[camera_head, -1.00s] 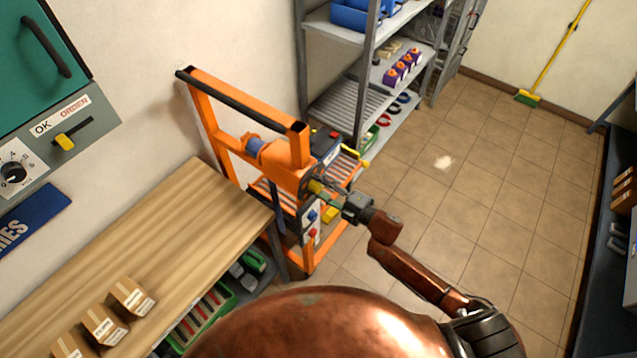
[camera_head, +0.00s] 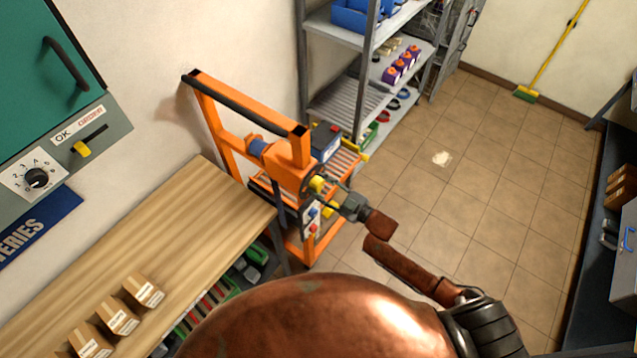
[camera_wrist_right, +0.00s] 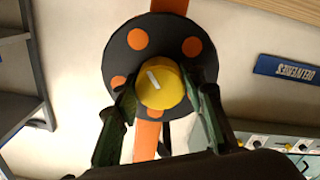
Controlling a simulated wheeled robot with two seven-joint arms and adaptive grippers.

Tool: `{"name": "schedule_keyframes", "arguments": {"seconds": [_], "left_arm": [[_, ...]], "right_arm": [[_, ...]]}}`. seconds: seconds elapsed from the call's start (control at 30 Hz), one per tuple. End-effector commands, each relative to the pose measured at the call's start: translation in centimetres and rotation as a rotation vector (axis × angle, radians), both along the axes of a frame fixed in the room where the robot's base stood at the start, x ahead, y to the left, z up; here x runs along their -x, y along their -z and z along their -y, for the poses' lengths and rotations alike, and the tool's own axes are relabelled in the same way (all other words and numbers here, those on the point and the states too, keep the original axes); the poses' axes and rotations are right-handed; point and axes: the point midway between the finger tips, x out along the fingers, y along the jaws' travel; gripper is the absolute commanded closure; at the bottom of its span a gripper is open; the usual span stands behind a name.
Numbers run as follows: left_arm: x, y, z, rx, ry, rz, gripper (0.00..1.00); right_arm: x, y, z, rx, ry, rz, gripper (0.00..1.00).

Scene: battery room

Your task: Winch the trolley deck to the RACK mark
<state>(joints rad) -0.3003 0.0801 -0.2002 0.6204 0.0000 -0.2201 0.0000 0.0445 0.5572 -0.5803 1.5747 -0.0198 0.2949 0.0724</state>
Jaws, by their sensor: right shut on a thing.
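The orange trolley (camera_head: 294,172) stands past the end of the wooden bench, with a blue winch drum (camera_head: 257,147) on its frame. Its roller deck (camera_head: 345,163) carries a dark battery (camera_head: 325,142) with a red terminal. The winch's yellow knob (camera_head: 317,183) faces right. My right gripper (camera_head: 328,191) is at this knob. In the right wrist view, my fingers close on both sides of the yellow knob (camera_wrist_right: 162,86), which has a white line and sits on a black wheel (camera_wrist_right: 125,62) with orange holes. I cannot make out the RACK mark. My left gripper is out of view.
A grey shelf rack (camera_head: 350,100) stands behind the trolley. The wooden bench (camera_head: 190,230) with small cartons (camera_head: 120,315) is at left, below a green cabinet (camera_head: 40,65). Open tiled floor (camera_head: 460,220) lies to the right.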

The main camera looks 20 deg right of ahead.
Motion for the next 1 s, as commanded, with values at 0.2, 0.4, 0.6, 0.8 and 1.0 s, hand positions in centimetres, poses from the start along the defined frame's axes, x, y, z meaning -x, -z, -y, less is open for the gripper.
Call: {"name": "schedule_keyframes", "arguments": {"seconds": [0.2,0.4,0.6,0.8,1.0], "left_arm": [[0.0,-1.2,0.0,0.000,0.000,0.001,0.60],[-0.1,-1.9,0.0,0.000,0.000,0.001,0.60],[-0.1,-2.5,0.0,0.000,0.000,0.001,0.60],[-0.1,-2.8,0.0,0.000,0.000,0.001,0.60],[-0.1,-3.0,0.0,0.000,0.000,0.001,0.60]], "right_arm": [[0.1,0.1,0.0,-0.159,0.001,-0.132,0.86],[0.1,0.1,0.0,-0.308,0.000,-0.248,0.86],[0.2,0.2,-0.1,-0.456,0.001,-0.363,0.86],[0.2,0.3,0.0,-0.588,0.001,-0.467,0.86],[0.2,0.3,-0.1,-0.691,0.002,-0.547,0.86]]}}
